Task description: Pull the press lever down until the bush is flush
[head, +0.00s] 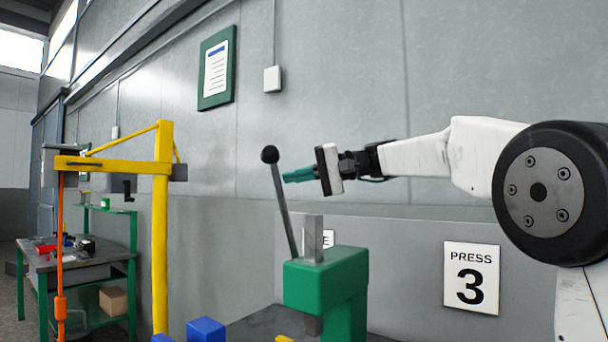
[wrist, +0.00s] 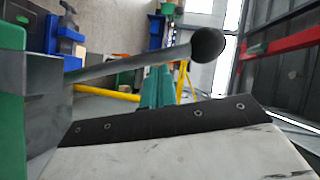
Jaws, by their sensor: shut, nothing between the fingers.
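The press lever (head: 283,205) is a grey rod with a black ball knob (head: 270,154). It stands up from the green press (head: 320,280), leaning a little left at the top. A grey square ram (head: 313,238) rises through the press head. My gripper (head: 287,177), with teal fingers, is shut and empty just right of the lever, a little below the knob. In the wrist view the lever (wrist: 130,68) and its knob (wrist: 208,46) cross close beside my gripper's fingertips (wrist: 158,72). I cannot tell whether they touch. The bush is not visible.
A yellow jib post (head: 161,230) with an orange hanging line (head: 60,250) stands at left, before a green-framed bench (head: 75,265). Blue blocks (head: 206,329) sit left of the press. A "PRESS 3" sign (head: 471,278) is on the wall behind.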

